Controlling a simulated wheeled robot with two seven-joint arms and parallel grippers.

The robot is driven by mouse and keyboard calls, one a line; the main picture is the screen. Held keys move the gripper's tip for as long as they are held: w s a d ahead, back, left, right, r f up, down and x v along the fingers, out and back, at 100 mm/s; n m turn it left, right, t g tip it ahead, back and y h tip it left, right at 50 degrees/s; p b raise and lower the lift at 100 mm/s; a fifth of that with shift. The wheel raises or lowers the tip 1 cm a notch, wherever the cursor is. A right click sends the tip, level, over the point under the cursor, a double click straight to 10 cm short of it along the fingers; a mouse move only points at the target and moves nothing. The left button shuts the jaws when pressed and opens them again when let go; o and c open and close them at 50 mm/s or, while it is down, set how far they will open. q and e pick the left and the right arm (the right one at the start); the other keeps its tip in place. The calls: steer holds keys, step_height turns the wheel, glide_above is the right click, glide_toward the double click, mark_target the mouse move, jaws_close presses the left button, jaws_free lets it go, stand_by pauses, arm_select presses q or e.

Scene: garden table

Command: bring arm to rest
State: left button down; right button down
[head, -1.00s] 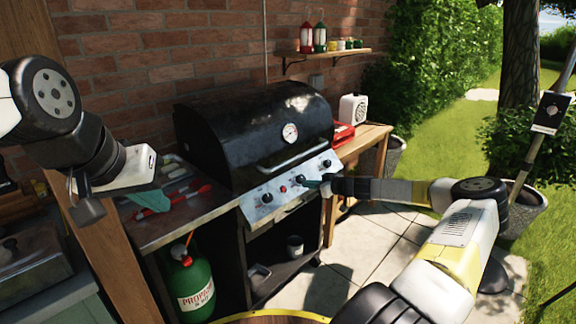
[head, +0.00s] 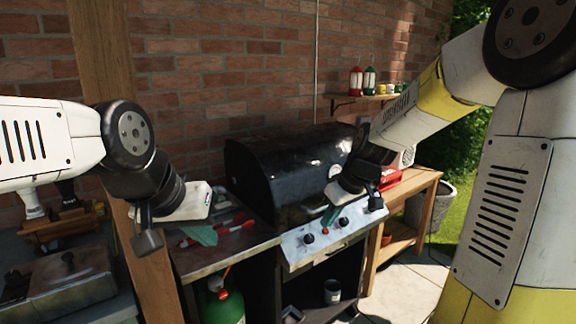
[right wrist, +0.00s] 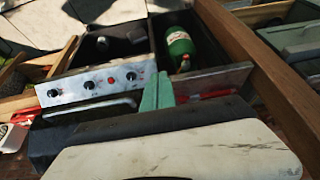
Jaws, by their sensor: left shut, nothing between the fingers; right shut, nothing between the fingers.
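My right arm comes in from the right of the head view, bent high, with its forearm reaching down toward the grill. My right gripper (head: 329,216) is shut and empty in front of the black grill (head: 265,170), close to its control panel (head: 325,238). Its green fingertips also show in the right wrist view (right wrist: 158,92), together with the knobbed panel (right wrist: 90,86). I cannot tell whether they touch the panel. My left gripper (head: 202,235) is shut and empty, above the side shelf (head: 215,256) left of the grill.
A green propane tank (head: 222,305) stands under the side shelf. Red-handled tools (head: 232,226) lie on that shelf. A wooden post (head: 150,262) stands at left. A wooden side table (head: 415,185) is right of the grill.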

steer(key=s+d+r+m+t, duration=0.1)
steer(key=s+d+r+m, duration=0.1)
steer(key=s, duration=0.8)
steer(key=s+d+r+m+t+h, duration=0.1)
steer(key=s+r+m, duration=0.4)
steer(key=s, duration=0.5)
step_height(320, 180, up, 2)
steer(key=shift+s+d+r, duration=0.15)
steer(key=shift+s+d, duration=0.1)
steer(key=shift+d, duration=0.1)
